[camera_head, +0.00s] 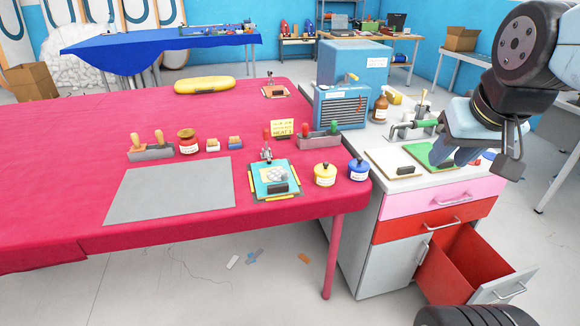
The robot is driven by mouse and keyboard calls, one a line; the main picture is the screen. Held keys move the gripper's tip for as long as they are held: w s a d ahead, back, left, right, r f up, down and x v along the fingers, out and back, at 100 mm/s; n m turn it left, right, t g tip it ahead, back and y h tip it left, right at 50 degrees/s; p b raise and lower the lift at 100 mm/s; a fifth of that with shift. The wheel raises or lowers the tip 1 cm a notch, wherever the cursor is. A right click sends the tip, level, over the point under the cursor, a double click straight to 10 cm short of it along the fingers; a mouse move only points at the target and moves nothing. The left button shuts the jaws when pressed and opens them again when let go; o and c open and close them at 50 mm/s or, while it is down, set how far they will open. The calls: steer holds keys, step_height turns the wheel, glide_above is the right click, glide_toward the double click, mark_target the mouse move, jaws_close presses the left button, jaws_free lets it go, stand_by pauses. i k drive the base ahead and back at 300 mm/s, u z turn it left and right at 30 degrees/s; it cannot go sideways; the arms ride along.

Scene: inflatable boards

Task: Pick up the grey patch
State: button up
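I cannot tell for sure which thing is the grey patch. A large flat grey rectangle (170,190) lies on the red-covered table, left of the clipboard. A clipboard with a teal sheet (262,187) carries a pale piece (277,174) and a dark block. My gripper (458,157) hangs at the upper right, above the bench, far from all of these. Its finger opening is not clear, and I see nothing held.
The red table (60,180) also holds jars (325,174), a tool tray (150,150) and stamps. The bench at right bears a blue machine (342,105) and boards (398,165). Its lower red drawer (465,262) stands open. Floor in front of the table is mostly clear.

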mark_target(276, 175)
steer(key=z, duration=0.3)
steer(key=i, duration=0.95)
steer(key=u, duration=0.4)
